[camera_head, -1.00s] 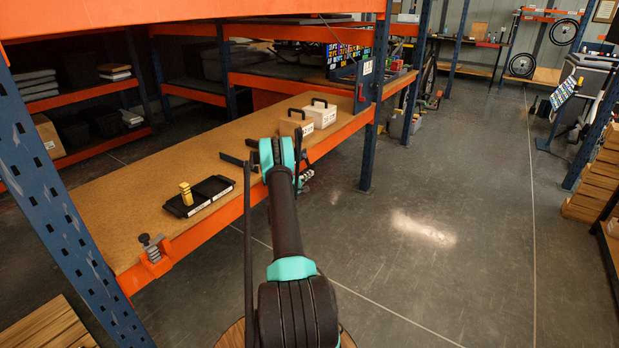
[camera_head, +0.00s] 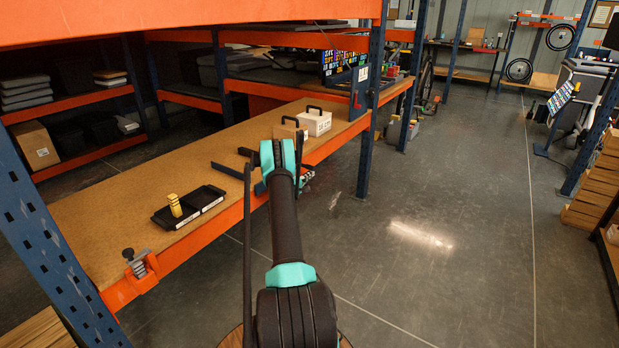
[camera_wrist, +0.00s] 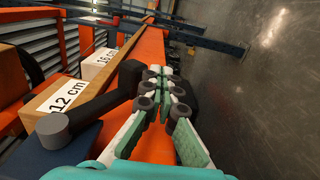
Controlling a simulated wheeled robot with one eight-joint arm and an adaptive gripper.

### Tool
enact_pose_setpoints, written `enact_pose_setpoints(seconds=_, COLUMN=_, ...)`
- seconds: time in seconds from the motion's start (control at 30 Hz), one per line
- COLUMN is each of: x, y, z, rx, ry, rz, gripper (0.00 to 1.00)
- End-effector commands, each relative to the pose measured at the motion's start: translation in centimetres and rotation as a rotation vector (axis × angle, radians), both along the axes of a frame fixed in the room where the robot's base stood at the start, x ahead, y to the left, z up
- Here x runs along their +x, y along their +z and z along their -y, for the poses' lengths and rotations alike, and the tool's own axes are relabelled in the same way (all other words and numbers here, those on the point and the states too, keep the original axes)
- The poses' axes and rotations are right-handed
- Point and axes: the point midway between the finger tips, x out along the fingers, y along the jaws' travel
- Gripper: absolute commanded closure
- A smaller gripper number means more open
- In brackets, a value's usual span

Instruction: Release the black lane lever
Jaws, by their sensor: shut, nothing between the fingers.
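In the wrist view, a black lever arm (camera_wrist: 98,108) with a grey round knob (camera_wrist: 53,130) lies left of my gripper (camera_wrist: 160,84), over the orange beam. My gripper's pale green-padded fingers, with black rollers, come together over the beam and hold nothing. The black lever's far end is close to the left finger; I cannot tell whether they touch. In the head view, dark bars (camera_head: 228,172) lie at the bench's front edge beside my arm, and my arm hides most of the gripper. I cannot tell which bar is the lane lever.
Boxes marked 12 cm (camera_wrist: 62,97) and 16 cm (camera_wrist: 99,64) stand left of the lever. A black tray (camera_head: 205,199) with a yellow stepped piece (camera_head: 174,205) and an edge clamp (camera_head: 138,266) are on the bench. A blue post (camera_head: 370,130) stands beyond.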

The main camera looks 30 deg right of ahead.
Motion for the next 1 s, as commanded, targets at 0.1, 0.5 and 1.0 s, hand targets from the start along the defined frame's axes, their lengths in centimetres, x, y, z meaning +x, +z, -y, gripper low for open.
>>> enact_pose_setpoints(seconds=0.1, x=-0.2, y=0.0, z=-0.8, rx=0.0, ry=0.002, rz=0.0, gripper=1.0)
enact_pose_setpoints(seconds=0.5, x=-3.1, y=0.0, z=-7.7, rx=0.0, ry=0.002, rz=0.0, gripper=1.0)
enact_pose_setpoints(seconds=1.0, x=-4.5, y=0.0, z=-11.1, rx=0.0, ry=0.001, rz=0.0, gripper=1.0)
